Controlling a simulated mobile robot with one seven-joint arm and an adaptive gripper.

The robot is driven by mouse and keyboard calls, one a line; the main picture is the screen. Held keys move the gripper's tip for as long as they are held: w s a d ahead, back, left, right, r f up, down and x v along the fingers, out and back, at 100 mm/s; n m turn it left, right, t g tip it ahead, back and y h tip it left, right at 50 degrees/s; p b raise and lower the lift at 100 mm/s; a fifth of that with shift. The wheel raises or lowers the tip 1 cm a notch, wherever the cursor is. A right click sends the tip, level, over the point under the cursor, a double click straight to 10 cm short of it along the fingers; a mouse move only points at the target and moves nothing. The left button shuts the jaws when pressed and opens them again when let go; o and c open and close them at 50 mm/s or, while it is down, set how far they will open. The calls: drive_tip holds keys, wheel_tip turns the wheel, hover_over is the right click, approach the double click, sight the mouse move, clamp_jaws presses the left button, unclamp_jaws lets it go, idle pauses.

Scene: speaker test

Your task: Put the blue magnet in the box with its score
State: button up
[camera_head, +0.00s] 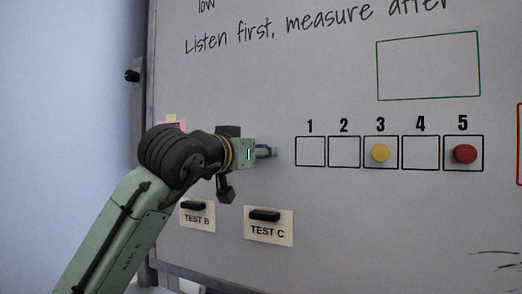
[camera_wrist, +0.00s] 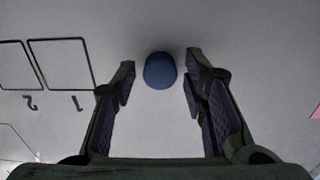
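The blue magnet (camera_wrist: 160,71) is on the whiteboard, seen in the wrist view between the tips of my gripper (camera_wrist: 160,80). The gripper is open, with a gap on each side of the magnet; I cannot tell how far the tips are from the board. In the head view my gripper (camera_head: 266,152) is just left of box 1 (camera_head: 311,152), and the magnet cannot be made out clearly there. Boxes 2 (camera_head: 344,152) and 4 (camera_head: 420,153) are also empty. No score for the blue magnet is readable.
A yellow magnet (camera_head: 380,153) sits in box 3 and a red magnet (camera_head: 465,154) in box 5. Labels TEST B (camera_head: 197,218) and TEST C (camera_head: 267,230), each with a black piece on top, are below my gripper. A green outlined rectangle (camera_head: 428,98) is above the boxes.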

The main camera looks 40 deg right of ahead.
drive_tip(key=c, duration=0.8)
idle(0.4)
drive_tip(key=shift+c, duration=0.3)
drive_tip(key=shift+r, duration=0.1)
